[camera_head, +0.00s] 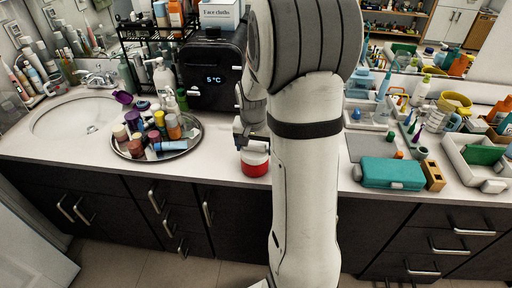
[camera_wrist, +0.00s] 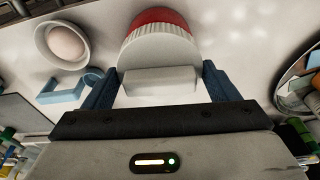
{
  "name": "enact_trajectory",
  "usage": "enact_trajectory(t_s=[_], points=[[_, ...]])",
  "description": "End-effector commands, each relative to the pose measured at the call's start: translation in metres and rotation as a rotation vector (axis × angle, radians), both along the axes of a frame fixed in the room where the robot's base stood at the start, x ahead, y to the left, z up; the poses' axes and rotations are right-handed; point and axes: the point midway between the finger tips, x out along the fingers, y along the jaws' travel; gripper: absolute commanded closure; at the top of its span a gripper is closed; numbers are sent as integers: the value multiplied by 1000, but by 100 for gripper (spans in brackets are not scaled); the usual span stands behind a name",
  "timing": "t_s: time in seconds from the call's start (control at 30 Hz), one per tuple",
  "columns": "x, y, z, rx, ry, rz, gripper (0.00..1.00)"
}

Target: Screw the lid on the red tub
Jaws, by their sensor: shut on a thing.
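The red tub (camera_head: 255,168) stands upright near the counter's front edge, partly hidden by my arm. Its white lid (camera_head: 257,153) sits on top of it. In the wrist view the lid (camera_wrist: 158,42) shows a ribbed edge and a pale raised block across it, with the red tub (camera_wrist: 160,15) just beyond. My gripper (camera_wrist: 160,78) is shut on the lid, with dark blue fingers at either side of the pale block. In the head view my gripper (camera_head: 248,134) is above the tub. I cannot tell how far the threads engage.
A round metal tray (camera_head: 190,150) with several bottles is left of the tub. A black cooler (camera_head: 211,80) stands behind. A teal case (camera_head: 393,173) is to the right. A white dish (camera_wrist: 45,45) and a blue bent piece (camera_wrist: 70,90) lie near the tub.

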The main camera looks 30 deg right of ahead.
Motion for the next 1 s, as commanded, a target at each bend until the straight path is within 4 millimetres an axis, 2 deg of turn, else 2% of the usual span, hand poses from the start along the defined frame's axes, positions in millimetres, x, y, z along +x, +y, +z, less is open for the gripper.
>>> enact_trajectory(t_s=[0.13, 0.37, 0.4, 0.6, 0.87, 1.0], points=[[1, 0, -1, -1, -2, -99, 47], [0, 0, 1, -1, -2, -119, 47], [0, 0, 1, -1, -2, -118, 18], [0, -1, 0, 0, -1, -118, 1], [0, -1, 1, 0, -1, -117, 0], [-1, 1, 16, -1, -5, -117, 0]])
